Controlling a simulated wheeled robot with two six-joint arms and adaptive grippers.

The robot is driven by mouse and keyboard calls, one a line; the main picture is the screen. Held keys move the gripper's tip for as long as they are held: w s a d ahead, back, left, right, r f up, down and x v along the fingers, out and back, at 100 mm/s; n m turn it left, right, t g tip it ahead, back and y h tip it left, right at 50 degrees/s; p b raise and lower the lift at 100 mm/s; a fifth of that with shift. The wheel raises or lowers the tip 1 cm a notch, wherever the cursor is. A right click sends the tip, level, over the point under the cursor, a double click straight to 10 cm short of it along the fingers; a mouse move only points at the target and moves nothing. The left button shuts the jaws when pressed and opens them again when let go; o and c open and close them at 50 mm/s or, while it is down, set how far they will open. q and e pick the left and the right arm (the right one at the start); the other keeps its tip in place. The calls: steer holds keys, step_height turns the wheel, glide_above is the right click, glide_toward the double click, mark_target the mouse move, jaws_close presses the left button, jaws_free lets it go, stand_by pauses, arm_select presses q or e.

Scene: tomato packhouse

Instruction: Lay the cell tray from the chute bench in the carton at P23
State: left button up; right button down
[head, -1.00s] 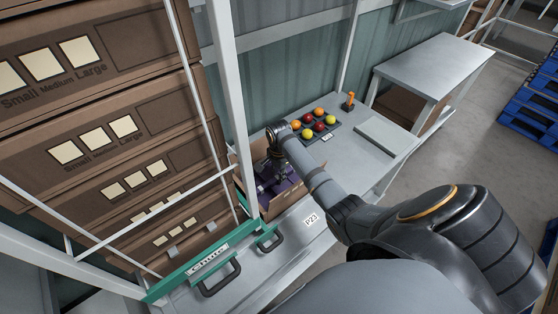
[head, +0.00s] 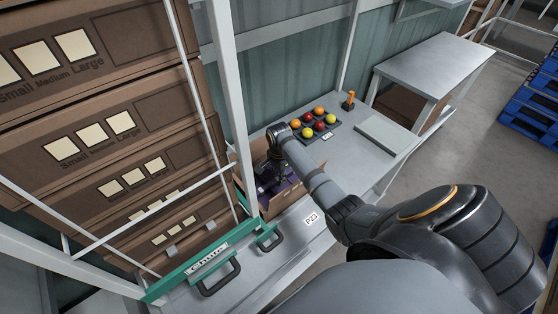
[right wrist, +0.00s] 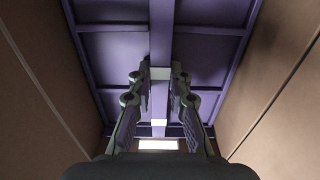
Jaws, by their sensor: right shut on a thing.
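The purple cell tray (right wrist: 205,50) fills much of the right wrist view, between the brown carton walls. My right gripper (right wrist: 160,85) is shut on the tray's central rib. In the head view the carton (head: 250,199) stands on the bench beside the P23 label (head: 312,218). My right gripper (head: 277,178) reaches down into it, and part of the purple tray (head: 285,192) shows inside, partly hidden by the gripper and arm. I cannot tell whether the tray touches the carton floor. My left gripper is not in view.
A dark tray of red, orange and yellow tomatoes (head: 307,139) lies behind the carton, with an orange-handled tool (head: 350,98) and a flat grey plate (head: 388,135) nearby. A white post (head: 229,90) rises close to the carton.

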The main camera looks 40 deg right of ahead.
steer(key=shift+f, duration=0.55)
stand_by(0.4)
steer(key=c, duration=1.2)
jaws_free()
steer(key=c, duration=0.3)
step_height(320, 180, up, 9)
steer(key=p, duration=0.9)
steer(key=shift+f+p, duration=0.15)
steer(key=shift+p, duration=0.25)
steer(key=shift+f, duration=0.1)
